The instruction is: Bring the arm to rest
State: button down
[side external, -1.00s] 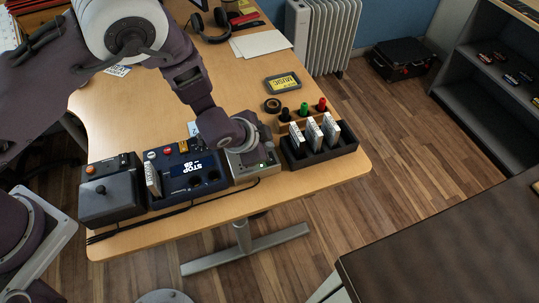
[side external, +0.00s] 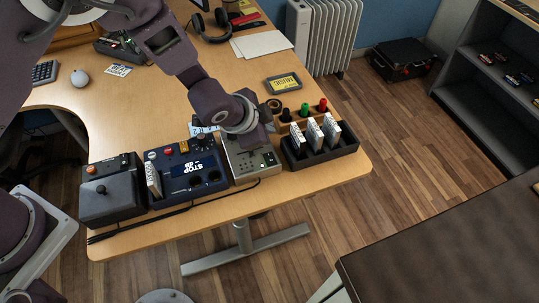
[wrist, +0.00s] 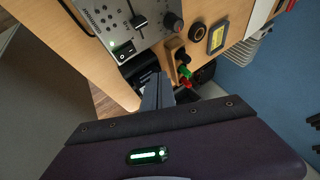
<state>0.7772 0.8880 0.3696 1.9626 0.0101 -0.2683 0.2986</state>
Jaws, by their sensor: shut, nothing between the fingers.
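My gripper (wrist: 158,88) is shut and empty in the wrist view, its narrow fingers pressed together. In the side external view, my arm reaches down from the upper left. Its wrist is over the back of a small grey mixer box (side external: 258,170), and the fingertips are hard to make out there. The wrist view shows the mixer's slider and knob (wrist: 140,22) beyond the fingers at upper left. I cannot tell the exact gap between the gripper and the box.
A black rack (side external: 335,150) with several white cartridges stands right of the mixer, with coloured plugs (side external: 304,109) behind it. Left are a blue console (side external: 187,184) and a dark joystick box (side external: 110,198). A yellow-labelled cassette (side external: 283,83) lies behind. Open table (side external: 150,110) lies further back left.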

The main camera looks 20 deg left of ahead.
jog(key=s+a+r+n+g, duration=0.1)
jog(key=s+a+r+n, duration=0.25)
jog(key=a+r, duration=0.45)
jog(key=s+a+r+n, duration=0.3)
jog(key=s+a+r, duration=0.1)
jog(key=r, duration=0.8)
jog(key=s+a+r+n, duration=0.2)
jog(key=s+a+r, duration=0.1)
jog(key=s, duration=0.8)
jog(key=s+a+r+n+y, duration=0.1)
jog(key=s+a, duration=0.4)
jog(key=s, duration=0.6)
notch_tip(320, 180, up, 2)
jog(key=shift+s+n+g, duration=0.15)
jog(key=shift+n+g, duration=0.25)
jog(key=shift+n, duration=0.25)
